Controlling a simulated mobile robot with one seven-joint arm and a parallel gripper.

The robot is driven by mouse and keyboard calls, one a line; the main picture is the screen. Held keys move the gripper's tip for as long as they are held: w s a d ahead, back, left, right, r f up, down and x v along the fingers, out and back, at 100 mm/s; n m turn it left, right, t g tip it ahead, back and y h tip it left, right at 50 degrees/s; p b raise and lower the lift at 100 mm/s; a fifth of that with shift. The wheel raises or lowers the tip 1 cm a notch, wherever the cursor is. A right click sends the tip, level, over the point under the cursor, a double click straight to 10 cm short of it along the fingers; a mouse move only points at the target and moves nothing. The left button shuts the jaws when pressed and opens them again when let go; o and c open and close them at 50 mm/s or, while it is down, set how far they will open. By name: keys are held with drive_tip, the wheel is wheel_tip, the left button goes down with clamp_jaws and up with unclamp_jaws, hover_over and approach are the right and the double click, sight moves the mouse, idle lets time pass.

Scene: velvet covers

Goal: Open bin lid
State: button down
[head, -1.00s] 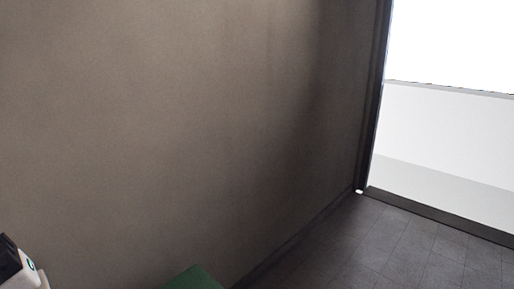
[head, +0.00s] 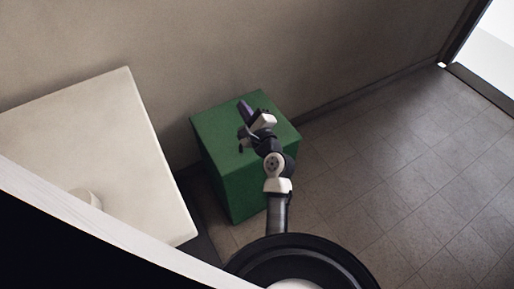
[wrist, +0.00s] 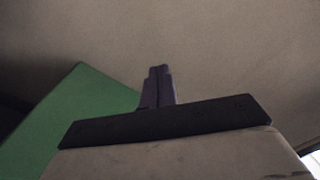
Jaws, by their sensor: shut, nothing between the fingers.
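A green box-shaped bin (head: 232,185) stands on the floor against the wall in the head view. Its flat green top looks closed. My gripper (head: 244,104) is over the bin's top in that view, hiding part of it; I cannot tell whether it touches. In the wrist view the two dark fingers of my gripper (wrist: 159,70) are together with nothing between them. The green bin (wrist: 70,125) shows at the left of the wrist view, to the left of the fingers.
A white flat-topped unit (head: 95,150) stands left of the bin with a narrow gap between. A plain wall (head: 260,45) is behind the bin. Tiled floor (head: 400,160) is clear to the right, up to a bright opening (head: 490,50) at the upper right.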

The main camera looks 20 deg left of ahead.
drive_tip(key=s+d+f+m+g+h, duration=0.1)
drive_tip(key=s+d+f+m, duration=0.2)
drive_tip(key=d+f+m, duration=0.4)
drive_tip(key=s+d+f+m+g, duration=0.1)
drive_tip(key=s+d+f+m, duration=0.2)
drive_tip(key=f, duration=0.7)
drive_tip(key=x, duration=0.6)
drive_tip(key=w+d+x, duration=0.1)
drive_tip(key=x, duration=0.2)
drive_tip(key=shift+w+a+r, duration=0.15)
drive_tip(key=shift+w+a, duration=0.05)
drive_tip(key=shift+r, duration=0.15)
